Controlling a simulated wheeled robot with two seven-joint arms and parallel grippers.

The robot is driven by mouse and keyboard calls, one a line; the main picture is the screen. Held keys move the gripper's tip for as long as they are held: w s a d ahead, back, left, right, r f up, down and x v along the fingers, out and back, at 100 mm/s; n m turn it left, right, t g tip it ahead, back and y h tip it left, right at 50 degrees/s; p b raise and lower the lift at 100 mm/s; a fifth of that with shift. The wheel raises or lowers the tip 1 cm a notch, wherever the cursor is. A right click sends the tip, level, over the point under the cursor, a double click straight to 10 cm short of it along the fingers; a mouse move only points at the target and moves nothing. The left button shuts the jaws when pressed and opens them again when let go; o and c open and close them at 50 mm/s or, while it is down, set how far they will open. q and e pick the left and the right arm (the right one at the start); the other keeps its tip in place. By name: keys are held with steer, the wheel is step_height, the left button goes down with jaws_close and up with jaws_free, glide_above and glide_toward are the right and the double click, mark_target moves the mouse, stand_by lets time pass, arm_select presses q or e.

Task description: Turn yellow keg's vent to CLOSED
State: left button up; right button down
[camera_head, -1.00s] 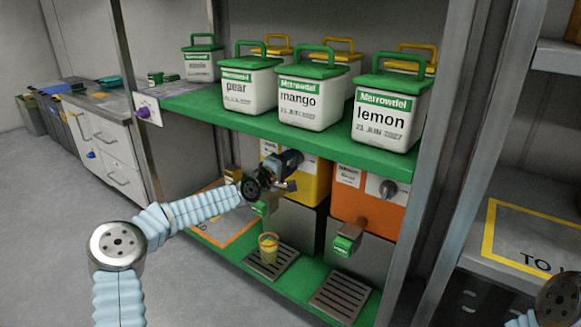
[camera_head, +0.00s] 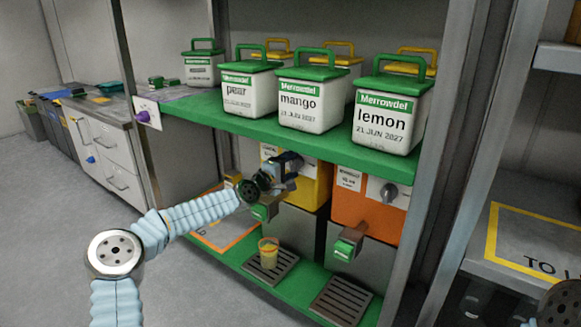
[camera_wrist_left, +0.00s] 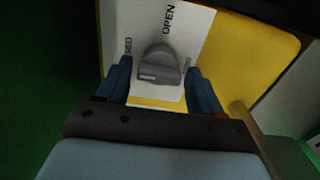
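The yellow keg (camera_head: 313,190) stands on the lower shelf, its front partly hidden by my left gripper (camera_head: 291,168). In the left wrist view, its grey vent knob (camera_wrist_left: 158,65) sits on a white label (camera_wrist_left: 186,28). OPEN is printed above the knob; smaller words to its left and right are only partly legible. The knob's lighter bar lies roughly across, at its lower side. My left gripper (camera_wrist_left: 160,84) is open, with one blue finger on each side of the knob and narrow gaps between. My right gripper is not in view; only part of my right arm shows.
An orange keg (camera_head: 360,200) with its own grey knob stands to the right. A cup (camera_head: 268,251) stands on the drip tray below the yellow keg's tap. The green upper shelf (camera_head: 255,120) with several labelled white tubs is just above my left gripper.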

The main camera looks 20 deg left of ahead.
arm_select(q)
steer(key=shift+o, duration=0.2)
steer(key=shift+s, duration=0.1)
steer(key=v, duration=1.3)
steer(key=shift+s, duration=0.3)
steer(key=shift+a+r, duration=0.1)
steer(key=s+d+f+m+g+h, duration=0.1)
steer(key=s+d+f+m+g, duration=0.2)
steer(key=d+f, duration=0.45)
steer(key=s+d+f+m+g, duration=0.1)
steer(key=s+d+f+g, duration=0.3)
steer(key=f, duration=0.7)
steer(key=s+d+f+m+g+h, duration=0.1)
steer(key=s+d+f+m+g, duration=0.15)
steer(key=s+d+f, duration=0.4)
steer(key=s+a+f+m+g+y, duration=0.1)
steer(key=s+f+m+g+y, duration=0.45)
steer(key=s+f, duration=1.35)
step_height(320, 180, up, 14)
steer(key=s+g+h+p, duration=0.1)
steer(key=s+p, duration=0.1)
steer(key=p, duration=1.1)
steer(key=shift+s+a, duration=0.2)
steer(key=shift+s, duration=0.2)
